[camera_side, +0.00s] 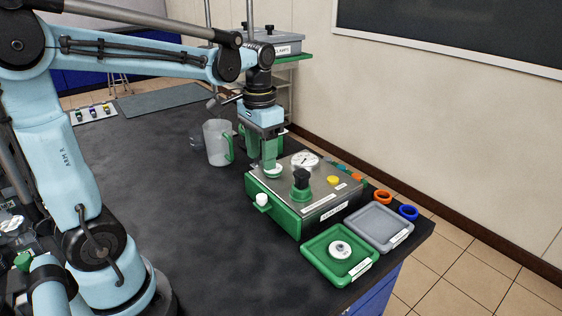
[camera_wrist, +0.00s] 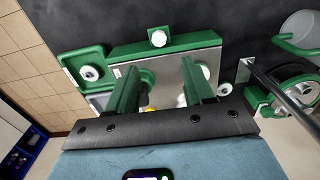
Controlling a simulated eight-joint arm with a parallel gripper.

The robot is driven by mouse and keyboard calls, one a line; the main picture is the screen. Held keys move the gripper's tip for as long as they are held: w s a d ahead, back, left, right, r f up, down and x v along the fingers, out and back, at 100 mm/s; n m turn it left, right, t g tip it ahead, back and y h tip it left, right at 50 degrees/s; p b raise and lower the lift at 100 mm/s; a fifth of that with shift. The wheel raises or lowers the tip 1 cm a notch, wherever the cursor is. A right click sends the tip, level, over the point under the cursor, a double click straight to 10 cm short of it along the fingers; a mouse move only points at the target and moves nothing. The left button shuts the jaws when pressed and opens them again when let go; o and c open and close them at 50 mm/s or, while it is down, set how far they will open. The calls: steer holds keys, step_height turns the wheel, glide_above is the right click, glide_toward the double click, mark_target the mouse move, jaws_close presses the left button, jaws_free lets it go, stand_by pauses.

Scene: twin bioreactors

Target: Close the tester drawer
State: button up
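The tester (camera_side: 318,205) is a green box with a metal top, standing near the table's right edge. Its green drawer front (camera_side: 282,215) faces left in the side view and carries a white knob (camera_side: 262,199). The knob also shows in the wrist view (camera_wrist: 158,38) on the green front strip (camera_wrist: 185,42). The drawer looks flush or nearly so; I cannot tell how far out it is. My gripper (camera_side: 268,170) points down above the tester's far left part. Its two green fingers (camera_wrist: 158,72) are apart with nothing between them, and the knob lies beyond their tips in the wrist view.
The tester's top carries a gauge (camera_side: 304,160), a black knob (camera_side: 301,179) and a yellow button (camera_side: 333,181). A green tray (camera_side: 316,266) with a white disc and a grey tray (camera_side: 384,215) lie to the right.

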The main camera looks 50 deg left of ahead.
steer(key=shift+r, duration=1.05)
steer(key=s+d+f+t, duration=0.4)
steer(key=d+t, duration=0.3)
steer(key=shift+s+d, duration=0.25)
steer(key=shift+d, duration=0.05)
steer(key=shift+f, duration=0.1)
stand_by(0.4)
